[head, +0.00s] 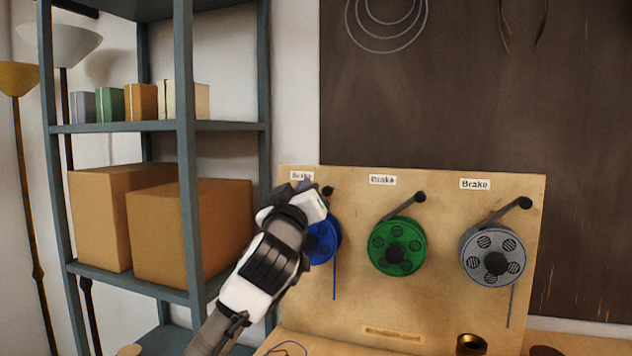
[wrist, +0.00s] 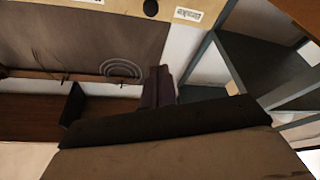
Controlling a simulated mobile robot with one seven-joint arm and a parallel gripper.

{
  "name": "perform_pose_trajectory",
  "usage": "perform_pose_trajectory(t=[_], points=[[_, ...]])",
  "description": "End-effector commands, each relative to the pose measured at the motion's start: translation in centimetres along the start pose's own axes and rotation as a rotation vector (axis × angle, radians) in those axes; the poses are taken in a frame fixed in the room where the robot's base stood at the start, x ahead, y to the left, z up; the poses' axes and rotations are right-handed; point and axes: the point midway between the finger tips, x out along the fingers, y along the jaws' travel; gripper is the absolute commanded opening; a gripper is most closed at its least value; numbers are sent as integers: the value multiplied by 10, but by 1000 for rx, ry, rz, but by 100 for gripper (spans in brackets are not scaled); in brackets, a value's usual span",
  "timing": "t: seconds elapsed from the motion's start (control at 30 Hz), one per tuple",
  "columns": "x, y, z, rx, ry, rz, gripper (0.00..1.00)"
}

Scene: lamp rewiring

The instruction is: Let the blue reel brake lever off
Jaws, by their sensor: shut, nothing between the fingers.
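The blue reel (head: 324,246) hangs at the left of the upright wooden board, its upper left part hidden behind my gripper. The blue reel's brake lever has a dark pivot knob (head: 328,191) above the reel. Most of its arm is hidden by my gripper, so I cannot tell whether it touches the rim. In the wrist view a black knob (wrist: 150,8) shows at the top edge, beside a Brake label (wrist: 188,14). My gripper (head: 305,187) is shut and empty, just left of the knob and below the blue reel's label. I cannot tell whether it touches the lever.
The green reel (head: 381,244) and grey reel (head: 474,261) hang to the right, each with a lever (head: 405,207) (head: 505,213) slanting down to its rim. A metal shelf (head: 186,150) with cardboard boxes (head: 190,235) stands left. A brass cup (head: 470,345) sits low in front.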

Motion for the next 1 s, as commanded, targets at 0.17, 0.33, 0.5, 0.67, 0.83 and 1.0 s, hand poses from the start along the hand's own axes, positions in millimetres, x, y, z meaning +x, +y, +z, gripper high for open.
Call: perform_pose_trajectory(t=[0.17, 0.33, 0.5, 0.67, 0.83, 1.0], points=[[2, -1, 2, -2, -9, -7, 0], [1, -1, 2, -2, -8, -5, 0], [9, 0, 0, -2, -8, -6, 0], [35, 2, -2, 0, -8, -6, 0], [72, 2, -2, 0, -9, -7, 0], [107, 2, -2, 2, -7, -6, 0]])
